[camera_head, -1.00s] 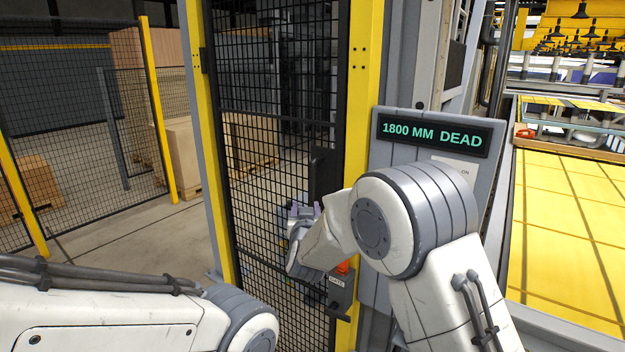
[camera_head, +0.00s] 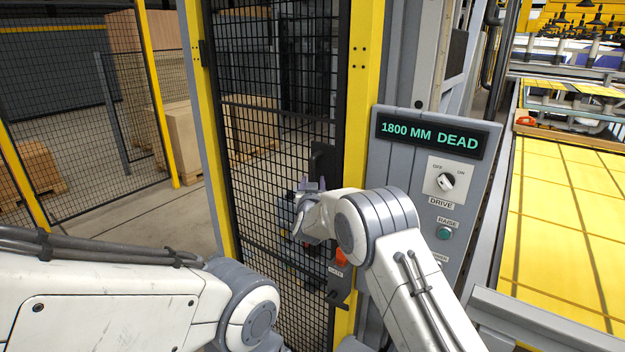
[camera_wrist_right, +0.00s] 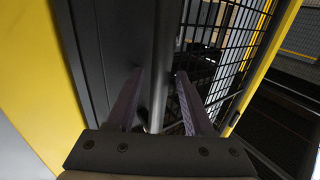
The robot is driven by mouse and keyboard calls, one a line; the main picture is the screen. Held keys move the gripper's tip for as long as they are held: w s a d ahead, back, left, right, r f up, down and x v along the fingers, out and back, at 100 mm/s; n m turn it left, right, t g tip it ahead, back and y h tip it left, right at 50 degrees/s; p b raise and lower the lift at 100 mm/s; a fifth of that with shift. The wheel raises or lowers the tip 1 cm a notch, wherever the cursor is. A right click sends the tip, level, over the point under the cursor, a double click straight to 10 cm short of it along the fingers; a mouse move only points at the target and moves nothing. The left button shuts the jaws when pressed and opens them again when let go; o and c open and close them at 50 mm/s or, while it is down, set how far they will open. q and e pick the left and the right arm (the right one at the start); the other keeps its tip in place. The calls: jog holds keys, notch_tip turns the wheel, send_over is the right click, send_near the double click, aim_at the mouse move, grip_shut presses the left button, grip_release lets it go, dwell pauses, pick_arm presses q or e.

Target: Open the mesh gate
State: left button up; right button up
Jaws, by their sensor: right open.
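The mesh gate (camera_head: 270,70) is a tall black wire panel in a dark frame between yellow posts, and it looks shut. A dark upright handle (camera_head: 322,160) sits at its right edge. My right gripper (camera_head: 312,185) is open at the handle's lower part. In the right wrist view, the open fingers (camera_wrist_right: 160,78) stand on either side of a dark round upright bar (camera_wrist_right: 163,40), with gaps visible beside it. Whether either finger touches it cannot be told. My left gripper is out of the picture.
A grey control panel (camera_head: 405,185) reads 1800 MM DEAD and carries a drive switch (camera_head: 446,182) and a green raise button (camera_head: 444,233), right of the gate. Yellow sheets (camera_head: 570,220) lie at the right. Boxes (camera_head: 182,140) stand behind the fence.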

grip_shut()
jog(key=shift+r, duration=0.1)
dwell(1.4)
